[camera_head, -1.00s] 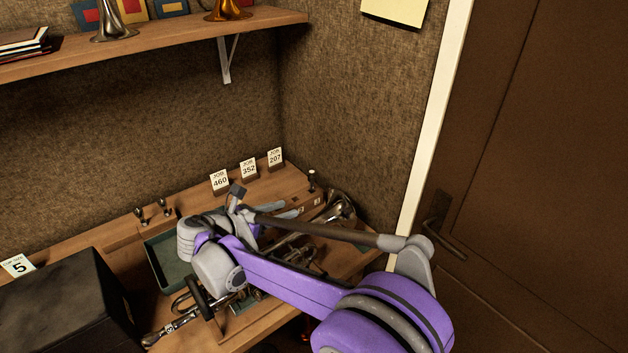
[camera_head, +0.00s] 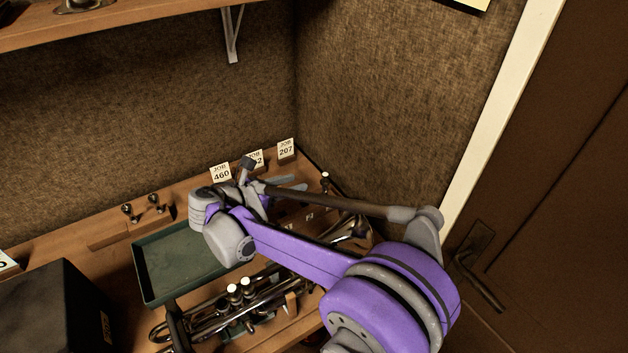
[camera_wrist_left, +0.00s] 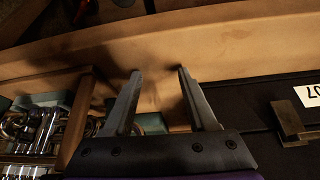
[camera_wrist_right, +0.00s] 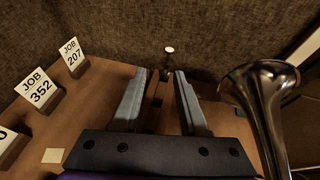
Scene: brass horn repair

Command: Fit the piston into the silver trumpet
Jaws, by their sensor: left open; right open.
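A dark piston with a white top (camera_head: 325,182) stands upright at the back right of the bench. In the right wrist view the piston (camera_wrist_right: 168,60) shows just beyond the fingertips, roughly in line with the gap. My right gripper (camera_wrist_right: 160,73) is open and empty there; in the head view my arm partly hides it. The silver trumpet (camera_head: 238,302) lies at the front of the bench with white-topped valves, partly behind my right arm. A flared bell (camera_wrist_right: 262,90) is right of my right gripper. My left gripper (camera_wrist_left: 160,72) is open and empty, outside the head view.
A green tray (camera_head: 150,285) lies left of my right arm. Job cards (camera_head: 221,173) stand along the back. A black box (camera_head: 55,310) fills the front left. A wall rises close behind.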

